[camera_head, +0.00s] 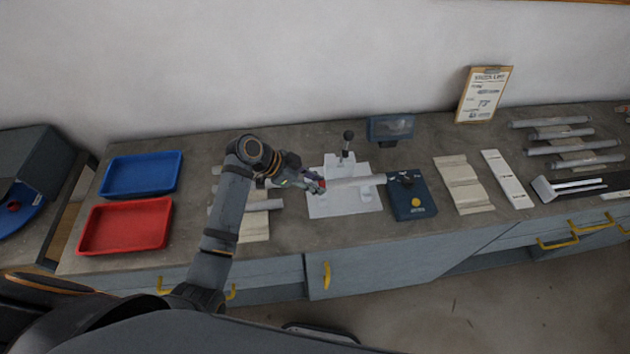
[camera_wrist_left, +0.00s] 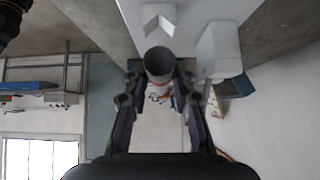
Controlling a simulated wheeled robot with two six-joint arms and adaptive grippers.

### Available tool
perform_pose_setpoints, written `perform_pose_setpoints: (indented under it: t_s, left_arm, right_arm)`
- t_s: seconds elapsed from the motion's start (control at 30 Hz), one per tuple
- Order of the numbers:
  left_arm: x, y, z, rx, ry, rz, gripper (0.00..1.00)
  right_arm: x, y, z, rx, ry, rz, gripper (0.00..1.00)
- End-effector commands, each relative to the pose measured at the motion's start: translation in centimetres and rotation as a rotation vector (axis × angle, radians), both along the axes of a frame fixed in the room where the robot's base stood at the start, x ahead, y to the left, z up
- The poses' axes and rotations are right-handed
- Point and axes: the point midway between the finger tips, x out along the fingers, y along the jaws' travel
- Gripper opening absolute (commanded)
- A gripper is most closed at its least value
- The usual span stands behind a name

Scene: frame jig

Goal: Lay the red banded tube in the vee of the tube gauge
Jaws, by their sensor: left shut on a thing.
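My left gripper (camera_head: 316,186) is shut on a grey tube (camera_head: 355,181) with red showing close to the fingers. The tube lies roughly level across the white plate (camera_head: 345,205), its right end near a dark blue device (camera_head: 418,207) with a yellow round spot. I cannot tell for certain which fixture is the tube gauge. In the left wrist view the tube's open round end (camera_wrist_left: 158,62) shows between the fingers, and a white vee-shaped block (camera_wrist_left: 159,20) appears above it, apart from it in the picture. My right gripper is not in view.
A lever with a black knob (camera_head: 348,135) rises behind the tube. A small display (camera_head: 391,128) stands farther back. Blue (camera_head: 142,174) and red (camera_head: 125,225) trays lie at left. A beige rack (camera_head: 462,185) and several loose tubes (camera_head: 552,121) are at right.

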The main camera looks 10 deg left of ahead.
Motion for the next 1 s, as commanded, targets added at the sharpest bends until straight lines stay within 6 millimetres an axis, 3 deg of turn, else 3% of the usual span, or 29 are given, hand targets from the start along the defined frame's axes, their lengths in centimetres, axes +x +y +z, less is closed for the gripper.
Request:
perform_pose_setpoints:
  t_s: [0.03, 0.3, 0.8, 0.83, 1.0]
  left_arm:
    - [0.0, 0.0, -1.2, -0.001, 0.0, 0.0, 0.0]
    - [0.0, 0.0, -4.0, -0.001, -0.001, 0.001, 0.0]
    - [-0.2, 0.1, -5.1, 0.004, 0.011, -0.001, 0.0]
    - [-0.2, 0.1, -5.1, 0.004, 0.011, -0.001, 0.3]
    - [-0.3, 0.1, -5.2, 0.006, 0.013, 0.0, 0.52]
  right_arm:
    - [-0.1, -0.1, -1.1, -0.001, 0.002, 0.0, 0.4]
    - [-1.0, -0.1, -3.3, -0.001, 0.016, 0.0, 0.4]
    - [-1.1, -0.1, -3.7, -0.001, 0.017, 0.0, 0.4]
    - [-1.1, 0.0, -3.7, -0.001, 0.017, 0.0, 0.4]
    - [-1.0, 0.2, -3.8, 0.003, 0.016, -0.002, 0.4]
